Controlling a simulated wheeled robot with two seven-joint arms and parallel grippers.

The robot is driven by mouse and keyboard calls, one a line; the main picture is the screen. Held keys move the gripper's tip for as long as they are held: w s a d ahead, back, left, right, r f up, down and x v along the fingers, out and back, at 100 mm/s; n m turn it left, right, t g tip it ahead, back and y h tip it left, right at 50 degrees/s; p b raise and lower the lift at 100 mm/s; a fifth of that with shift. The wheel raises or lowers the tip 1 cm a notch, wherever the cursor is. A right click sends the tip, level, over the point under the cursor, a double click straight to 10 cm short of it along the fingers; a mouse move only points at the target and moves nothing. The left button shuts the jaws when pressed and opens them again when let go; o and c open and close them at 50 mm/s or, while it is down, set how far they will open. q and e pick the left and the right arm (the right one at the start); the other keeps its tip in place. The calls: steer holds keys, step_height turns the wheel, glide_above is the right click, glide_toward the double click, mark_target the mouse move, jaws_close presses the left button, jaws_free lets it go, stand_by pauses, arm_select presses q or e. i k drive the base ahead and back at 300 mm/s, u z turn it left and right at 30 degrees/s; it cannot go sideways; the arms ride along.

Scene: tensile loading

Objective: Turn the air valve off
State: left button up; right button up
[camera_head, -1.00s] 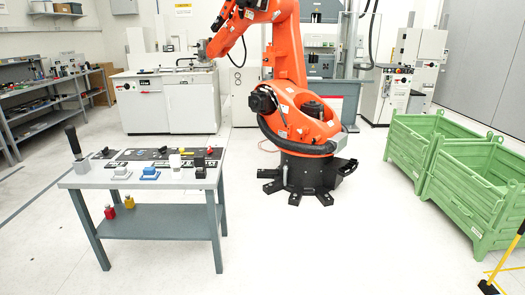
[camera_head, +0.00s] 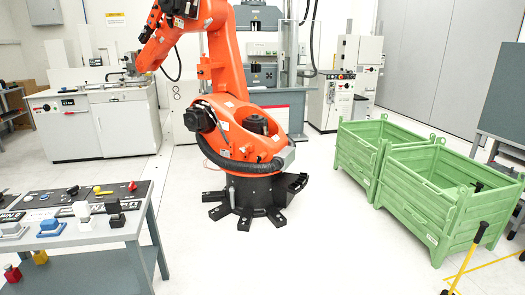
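I cannot tell for certain which part is the air valve. A dark panel (camera_head: 60,198) on the work table at the lower left carries a small yellow lever-like part (camera_head: 103,191) and a red knob (camera_head: 132,186). White and black upright blocks (camera_head: 115,209) stand at the panel's front edge, with a blue piece (camera_head: 50,225) to their left. These parts are too small to read their settings. Neither of my grippers is in view.
A large orange robot arm (camera_head: 226,70) stands on a black base in the middle. A white cabinet (camera_head: 95,125) stands behind.

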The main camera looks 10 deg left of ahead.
mark_target(132, 186)
steer(key=u, duration=0.2)
steer(key=i, duration=2.05)
steer(key=u, duration=1.35)
steer(key=i, duration=1.25)
steer(key=u, duration=1.2)
